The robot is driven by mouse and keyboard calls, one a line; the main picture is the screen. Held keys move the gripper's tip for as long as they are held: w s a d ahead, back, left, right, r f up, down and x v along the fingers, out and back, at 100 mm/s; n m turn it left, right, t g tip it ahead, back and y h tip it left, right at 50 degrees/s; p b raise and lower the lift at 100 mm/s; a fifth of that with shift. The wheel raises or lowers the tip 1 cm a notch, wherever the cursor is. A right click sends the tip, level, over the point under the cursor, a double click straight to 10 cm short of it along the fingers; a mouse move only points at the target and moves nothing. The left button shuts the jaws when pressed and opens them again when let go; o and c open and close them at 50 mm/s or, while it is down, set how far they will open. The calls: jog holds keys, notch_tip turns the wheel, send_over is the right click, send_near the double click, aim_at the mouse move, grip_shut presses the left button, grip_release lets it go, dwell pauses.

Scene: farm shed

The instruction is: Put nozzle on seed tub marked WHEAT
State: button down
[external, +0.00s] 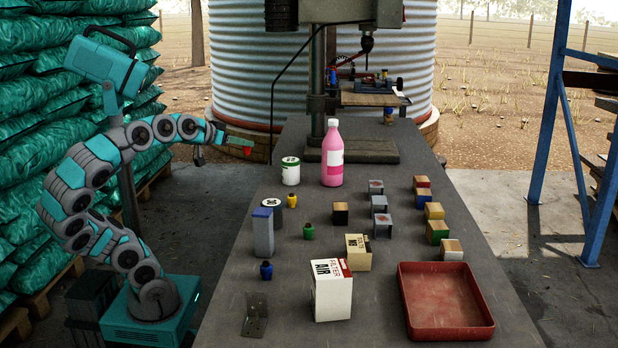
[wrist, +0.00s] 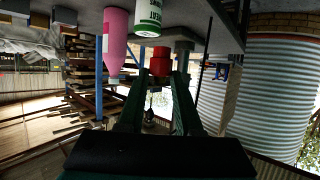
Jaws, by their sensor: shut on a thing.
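My gripper (external: 243,147) is at the end of the outstretched arm, above and beyond the table's left edge. It is shut on a small red piece (external: 248,151), probably the nozzle, which shows between the fingers in the wrist view (wrist: 160,62). Similar small pieces with black tops, yellow (external: 292,201), green (external: 308,232) and blue (external: 266,271), stand on the table. A white tub with a green band (external: 290,171) stands right of my gripper; it shows inverted in the wrist view (wrist: 148,17). A second tub (external: 272,211) stands nearer. I cannot read WHEAT on either.
A pink bottle (external: 332,155) stands right of the white tub. A grey-blue box (external: 263,235), two cartons, a red tray (external: 446,303) and several small blocks occupy the table (external: 375,270). A drill press (external: 360,150) stands at the back. Green sacks (external: 40,120) are stacked at left.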

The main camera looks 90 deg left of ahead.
jog(key=shift+a+r+g, duration=0.15)
jog(key=shift+a+g, duration=0.15)
jog(key=shift+a, duration=0.1)
jog(key=w+a, duration=0.2)
jog(key=w, duration=0.2)
jog(key=w+a+f, duration=0.1)
jog(key=w+a, duration=0.2)
jog(key=w, duration=0.1)
jog(key=w+a, duration=0.3)
jog(key=w, duration=0.1)
jog(key=shift+w+a+f+p, duration=0.15)
jog(key=shift+f+p, duration=0.1)
jog(key=shift+p, duration=0.15)
jog(key=shift+w+f, duration=0.1)
jog(key=shift+f, duration=0.35)
jog(key=shift+f+b, duration=0.3)
jog(key=shift+f, duration=1.05)
